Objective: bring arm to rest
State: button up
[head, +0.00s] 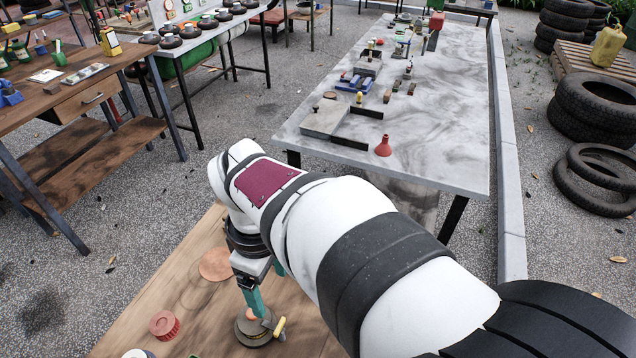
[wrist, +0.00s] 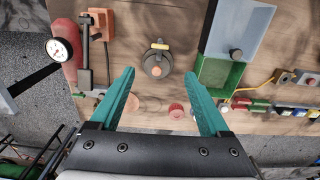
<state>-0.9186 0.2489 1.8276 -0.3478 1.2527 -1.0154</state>
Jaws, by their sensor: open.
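My gripper (head: 266,288) hangs over the wooden bench in the head view, partly hidden by my white arm. In the wrist view my gripper (wrist: 161,74) has its two teal fingers spread wide with nothing held between them. A dark round fitting with a yellow handle (wrist: 156,64) sits on the bench ahead of the fingertips, and it also shows just below the gripper in the head view (head: 254,331). I cannot tell the exact height of the fingers above it.
A red cap (head: 164,325) and a flat copper disc (head: 216,264) lie on the wooden bench. The wrist view shows a green box (wrist: 219,78), a pressure gauge (wrist: 60,50) and a red cylinder (wrist: 64,45).

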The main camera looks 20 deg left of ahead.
jog(key=w+d+r+m, duration=0.1)
jog(key=d+r+m, duration=0.2)
jog(key=d+m, duration=0.6)
jog(key=s+d+f+m+y, duration=0.1)
jog(key=s+d+m, duration=0.4)
jog(key=d+m, duration=0.2)
jog(key=s+d+f+m, duration=0.1)
jog(key=s+d+m, duration=0.4)
jog(key=d+m, duration=0.2)
jog(key=shift+d+m+y, duration=0.4)
jog(key=shift+d, duration=0.8)
jog(key=shift+s, duration=0.1)
